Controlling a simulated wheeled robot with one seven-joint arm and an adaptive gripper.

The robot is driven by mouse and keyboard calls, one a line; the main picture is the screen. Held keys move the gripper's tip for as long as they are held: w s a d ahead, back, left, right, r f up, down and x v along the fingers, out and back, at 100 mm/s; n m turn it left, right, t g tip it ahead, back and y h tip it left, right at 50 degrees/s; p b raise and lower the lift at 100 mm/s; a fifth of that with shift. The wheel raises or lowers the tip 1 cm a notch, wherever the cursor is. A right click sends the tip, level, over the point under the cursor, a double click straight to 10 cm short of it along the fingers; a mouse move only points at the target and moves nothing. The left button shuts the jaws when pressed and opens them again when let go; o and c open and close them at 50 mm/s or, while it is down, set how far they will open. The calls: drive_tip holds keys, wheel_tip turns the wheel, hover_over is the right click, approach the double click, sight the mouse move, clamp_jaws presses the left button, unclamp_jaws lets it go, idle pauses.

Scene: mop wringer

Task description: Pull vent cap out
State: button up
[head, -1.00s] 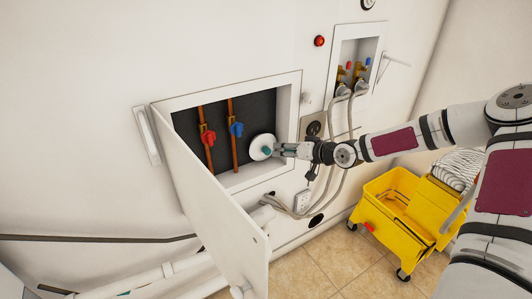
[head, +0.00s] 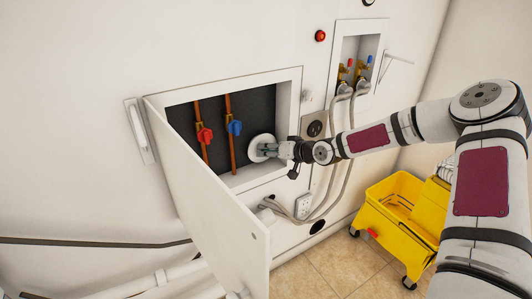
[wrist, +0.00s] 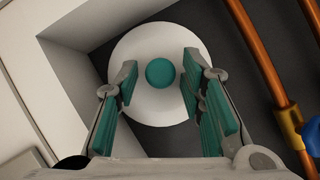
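The vent cap is a white round disc (wrist: 160,108) with a teal knob (wrist: 160,72) at its centre. It sits at the right end of the open wall recess, and its disc also shows in the head view (head: 257,149). My gripper (wrist: 160,85) is open, with its teal-padded fingers on either side of the knob. A gap shows between each finger and the knob in the wrist view. In the head view my gripper (head: 270,150) is at the cap and hides most of the knob.
Two copper pipes with a red valve (head: 205,136) and a blue valve (head: 235,128) stand left of the cap. The recess door (head: 205,190) hangs open at the left. The recess side wall is close to the gripper. A yellow mop bucket (head: 390,225) stands on the floor at the right.

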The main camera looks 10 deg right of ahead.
drive_tip(key=shift+c, duration=0.3)
drive_tip(key=shift+w, duration=0.1)
clamp_jaws()
drive_tip(key=shift+r, duration=0.1)
drive_tip(key=shift+s+d+p, duration=0.25)
drive_tip(key=shift+s+p, duration=0.2)
drive_tip(key=shift+s, duration=0.45)
drive_tip(key=shift+s+d+p, duration=0.3)
drive_tip(key=shift+s+p, duration=0.1)
drive_tip(key=shift+s, duration=0.45)
drive_tip(key=shift+s+d+p, duration=0.25)
drive_tip(key=shift+s+p, duration=0.2)
drive_tip(key=shift+s, duration=0.45)
